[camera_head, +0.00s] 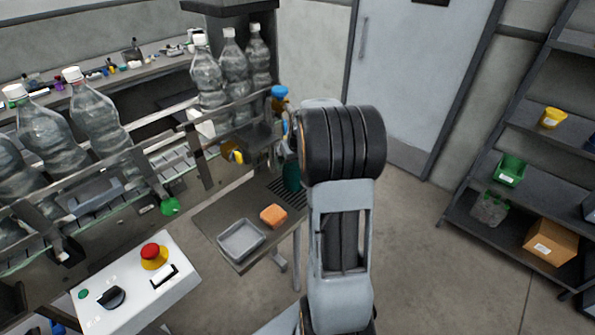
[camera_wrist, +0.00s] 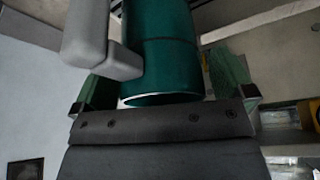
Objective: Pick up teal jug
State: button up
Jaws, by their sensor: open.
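The teal jug (camera_wrist: 165,62) fills the middle of the wrist view, its round rim facing the camera. My gripper (camera_wrist: 163,82) is open, with one green-padded finger on each side of the jug. I cannot tell whether either finger touches it. A light grey angled bar (camera_wrist: 92,35) runs across the jug's left side; I cannot tell whether it is the jug's handle. In the head view the jug (camera_head: 291,177) shows only as a teal strip at the table's far end, with my arm hiding the rest.
The dark side table (camera_head: 215,215) also holds a grey tray (camera_head: 241,241) and an orange block (camera_head: 273,216). A bottle conveyor with several clear bottles (camera_head: 235,68) runs along the left. A control box (camera_head: 130,290) stands in front. Floor at right is clear up to the shelf (camera_head: 500,235).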

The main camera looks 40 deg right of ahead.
jog(key=shift+w+f, duration=0.1)
jog(key=shift+f, duration=0.05)
jog(key=shift+c, duration=0.4)
jog(key=c, duration=1.3)
jog(key=shift+c, duration=1)
